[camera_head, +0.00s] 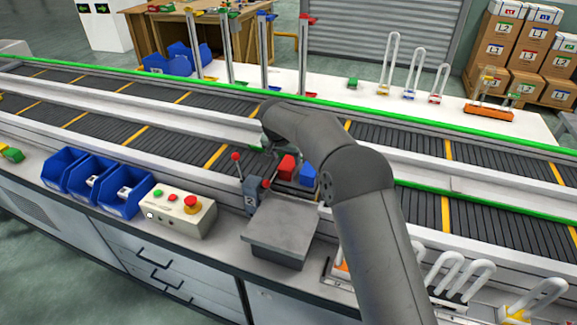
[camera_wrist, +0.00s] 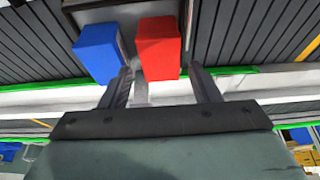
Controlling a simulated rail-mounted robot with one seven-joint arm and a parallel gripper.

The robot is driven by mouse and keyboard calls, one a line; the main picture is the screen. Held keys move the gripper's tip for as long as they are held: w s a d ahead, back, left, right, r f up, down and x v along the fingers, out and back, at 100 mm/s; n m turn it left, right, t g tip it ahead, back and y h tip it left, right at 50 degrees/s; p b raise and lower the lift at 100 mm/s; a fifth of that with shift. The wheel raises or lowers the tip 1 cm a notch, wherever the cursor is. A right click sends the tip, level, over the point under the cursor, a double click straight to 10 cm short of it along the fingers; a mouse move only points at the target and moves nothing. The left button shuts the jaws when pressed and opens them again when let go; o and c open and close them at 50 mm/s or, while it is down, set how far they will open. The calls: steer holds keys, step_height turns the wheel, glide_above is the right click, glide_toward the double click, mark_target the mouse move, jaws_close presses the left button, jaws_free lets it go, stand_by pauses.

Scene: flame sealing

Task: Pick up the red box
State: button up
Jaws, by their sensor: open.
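In the head view my arm hides the gripper's fingers.
A grey machine with a flat plate (camera_head: 281,228) and red-knobbed levers (camera_head: 236,157) stands in front of the boxes. A control box (camera_head: 181,211) and blue bins (camera_head: 120,189) are to its left. White metal conveyor rails with green edges (camera_head: 350,118) border the rollers.

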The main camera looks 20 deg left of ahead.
mark_target(288, 163)
steer(key=shift+w+p+x, duration=0.2)
steer(key=shift+p+x, duration=0.95)
steer(key=shift+x, duration=1.75)
steer(key=shift+r, duration=0.1)
steer(key=c, duration=0.8)
